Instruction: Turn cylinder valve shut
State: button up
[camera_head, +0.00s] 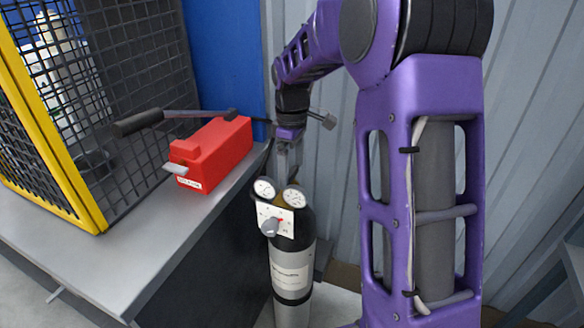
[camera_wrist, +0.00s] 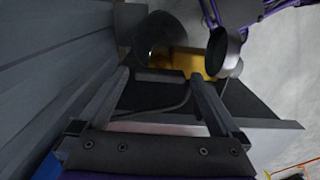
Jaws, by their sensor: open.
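The cylinder (camera_head: 292,255) stands upright on the floor beside the bench, with a dark shoulder and a pale labelled body. Two round gauges (camera_head: 264,189) sit at its top, above a white plate (camera_head: 285,216) with a grey knob (camera_head: 270,227) and a red mark. My gripper (camera_head: 287,170) points down just above and behind the gauges. In the wrist view my gripper (camera_wrist: 160,76) is open. A yellow brass-coloured part (camera_wrist: 188,60) shows beyond the fingertips, between two round gauge housings (camera_wrist: 225,50). I cannot tell whether the fingers touch it. The knob is hidden in the wrist view.
A grey bench (camera_head: 130,255) at left carries a red box (camera_head: 215,150) and a black-handled bar (camera_head: 140,122) near my wrist. A yellow-framed mesh cage (camera_head: 70,110) stands at far left. A corrugated wall (camera_head: 330,100) is close behind the cylinder.

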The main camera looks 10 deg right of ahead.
jog(key=shift+c, duration=0.3)
jog(key=c, duration=1.2)
jog(key=shift+o, duration=0.2)
jog(key=shift+r+m, duration=0.1)
jog(key=shift+m, duration=0.2)
jog(key=m+p, duration=0.2)
jog(key=m, duration=0.1)
jog(key=shift+m, duration=0.3)
jog(key=m+p, duration=0.2)
jog(key=m, duration=0.2)
jog(key=shift+m, duration=0.3)
jog(key=m+p, duration=0.1)
jog(key=m, duration=0.3)
jog(key=shift+m, duration=0.3)
jog(key=shift+m+p, duration=0.8)
jog(key=shift+m, duration=1.4)
